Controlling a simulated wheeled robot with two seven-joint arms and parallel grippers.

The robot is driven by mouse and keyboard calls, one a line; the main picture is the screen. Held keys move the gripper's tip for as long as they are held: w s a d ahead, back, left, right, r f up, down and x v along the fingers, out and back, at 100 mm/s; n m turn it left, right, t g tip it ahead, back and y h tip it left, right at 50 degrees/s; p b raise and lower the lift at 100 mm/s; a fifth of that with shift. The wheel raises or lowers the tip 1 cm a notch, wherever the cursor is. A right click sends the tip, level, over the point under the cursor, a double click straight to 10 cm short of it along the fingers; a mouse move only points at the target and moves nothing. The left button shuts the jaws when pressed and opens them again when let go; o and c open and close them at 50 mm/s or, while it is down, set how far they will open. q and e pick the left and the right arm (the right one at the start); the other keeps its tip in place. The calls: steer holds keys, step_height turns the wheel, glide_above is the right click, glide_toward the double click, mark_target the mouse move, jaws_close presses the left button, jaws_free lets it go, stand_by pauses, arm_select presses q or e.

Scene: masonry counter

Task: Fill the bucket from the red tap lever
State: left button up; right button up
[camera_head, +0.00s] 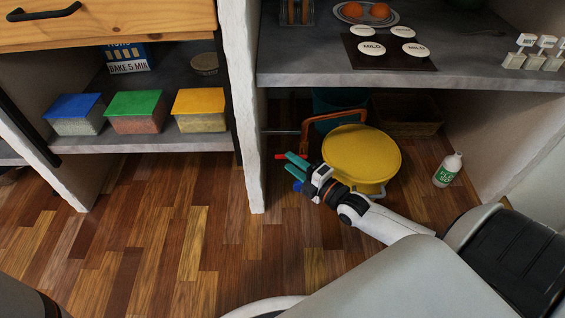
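My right gripper (290,162) reaches in from the right, low beside the end of the white partition wall. Its two teal fingers point left and show a gap between them, so it looks open. A small red piece (280,156), perhaps the red tap lever, shows at the tip of the upper finger; I cannot tell whether they touch. A small blue piece (297,186) shows just below the fingers. A round yellow thing (365,150) stands on the floor behind my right arm. A teal bucket-like container (335,99) is partly hidden behind it. My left gripper is not in view.
An orange-brown frame (312,122) stands behind the gripper. A white bottle with a green label (447,170) stands on the floor at right. The partition wall (244,110) is close left of the gripper. The grey counter (430,80) overhangs; wooden floor (170,240) is clear at left.

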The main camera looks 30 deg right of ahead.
mark_target(283, 155)
steer(key=b+x, duration=0.1)
steer(key=x, duration=0.2)
steer(key=shift+w+f, duration=0.1)
steer(key=shift+w, duration=0.25)
steer(key=shift+w+a+b, duration=0.15)
steer(key=shift+w+b, duration=0.15)
steer(key=shift+c, duration=0.4)
jaws_close()
